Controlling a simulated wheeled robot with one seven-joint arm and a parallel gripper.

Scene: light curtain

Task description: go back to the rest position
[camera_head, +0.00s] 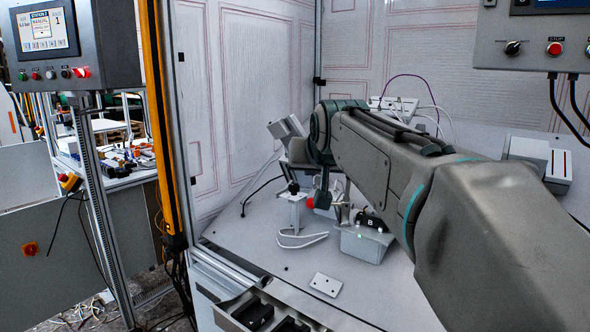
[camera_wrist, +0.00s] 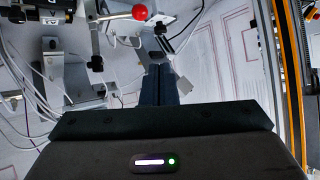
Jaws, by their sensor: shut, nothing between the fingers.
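My arm reaches in from the right of the head view, over the white work table (camera_head: 280,249). Its wrist is bent down above the middle of the table. My gripper (camera_wrist: 160,70) shows in the wrist view with its two dark fingers together and nothing between them. In the head view the fingers are partly hidden by the wrist, and they point down near a small fixture with a red ball knob (camera_head: 310,203). The red knob also shows in the wrist view (camera_wrist: 139,12). I cannot tell the exact gap between the fingers and the fixture.
A flat white plate (camera_head: 326,285) lies at the front. An orange-yellow light curtain post (camera_head: 160,120) stands at the left. Control panels hang at the upper left (camera_head: 72,40) and upper right (camera_head: 530,45).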

